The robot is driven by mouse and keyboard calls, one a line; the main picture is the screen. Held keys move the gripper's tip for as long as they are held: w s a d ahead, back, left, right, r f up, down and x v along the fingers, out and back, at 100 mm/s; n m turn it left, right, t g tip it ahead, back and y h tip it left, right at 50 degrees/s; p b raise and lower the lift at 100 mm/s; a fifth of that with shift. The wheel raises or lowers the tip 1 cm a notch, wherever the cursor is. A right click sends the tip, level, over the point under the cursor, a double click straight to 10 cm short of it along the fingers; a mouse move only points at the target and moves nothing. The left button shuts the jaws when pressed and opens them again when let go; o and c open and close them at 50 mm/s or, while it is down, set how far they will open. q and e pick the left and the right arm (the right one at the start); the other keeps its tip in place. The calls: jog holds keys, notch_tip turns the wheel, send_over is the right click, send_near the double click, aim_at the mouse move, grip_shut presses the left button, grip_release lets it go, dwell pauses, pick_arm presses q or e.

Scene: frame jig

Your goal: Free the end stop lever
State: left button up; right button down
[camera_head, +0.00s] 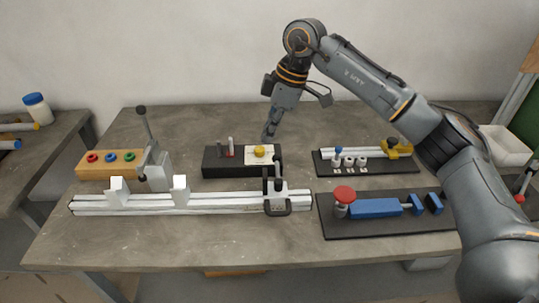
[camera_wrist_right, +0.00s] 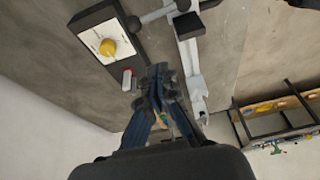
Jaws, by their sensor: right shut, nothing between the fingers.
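A long pale rail (camera_head: 225,203) lies along the front left of the bench. Near its right end stands a dark stop with an upright black-handled lever (camera_head: 278,168) and a black loop (camera_head: 277,207) at its front. A grey clamp (camera_head: 157,172) with a long, nearly upright lever stands near the rail's left part. My right gripper (camera_head: 269,133) is shut and empty, pointing down behind and above the black box, apart from the levers. Its closed fingers (camera_wrist_right: 160,105) also show in the right wrist view, with the rail (camera_wrist_right: 192,70) beyond. My left gripper is out of view.
The black box (camera_head: 215,163) with a yellow knob (camera_head: 259,151) stands behind the rail. A wooden block with coloured rings (camera_head: 92,170) is at left. Two black boards, one with a blue part (camera_head: 375,208) and a red knob (camera_head: 344,194), lie at right. The front bench strip is clear.

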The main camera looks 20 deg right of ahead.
aim_at(277, 171)
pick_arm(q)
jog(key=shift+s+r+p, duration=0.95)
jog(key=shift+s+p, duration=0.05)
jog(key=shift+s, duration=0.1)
pick_arm(e)
notch_tip(277, 171, down, 9)
jog(key=shift+s+d, duration=0.2)
jog(key=shift+d, duration=0.15)
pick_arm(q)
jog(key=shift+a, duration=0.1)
pick_arm(e)
jog(key=shift+r, duration=0.1)
